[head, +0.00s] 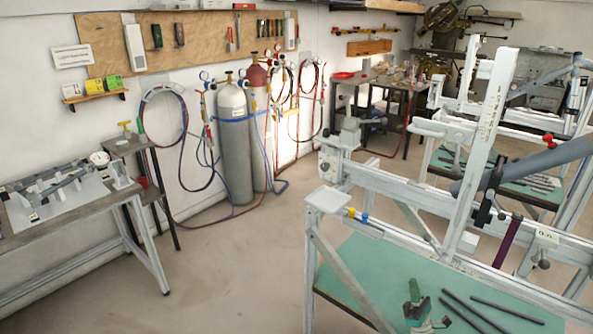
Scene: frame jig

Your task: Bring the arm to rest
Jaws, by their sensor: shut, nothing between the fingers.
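Neither my arm nor my gripper shows in the head view, so its pose and jaws cannot be seen here. The frame jig (487,150) stands at the right, with white beams, an upright post and a thick grey tube (530,165) slanting across it. A black clamp (489,192) sits by the tube's lower end.
A green lower shelf (375,270) under the jig holds dark rods and a green-handled tool. A workbench (60,215) stands at the left. Two gas cylinders (234,140) with hoses stand against the back wall. The floor (225,270) between bench and jig is clear.

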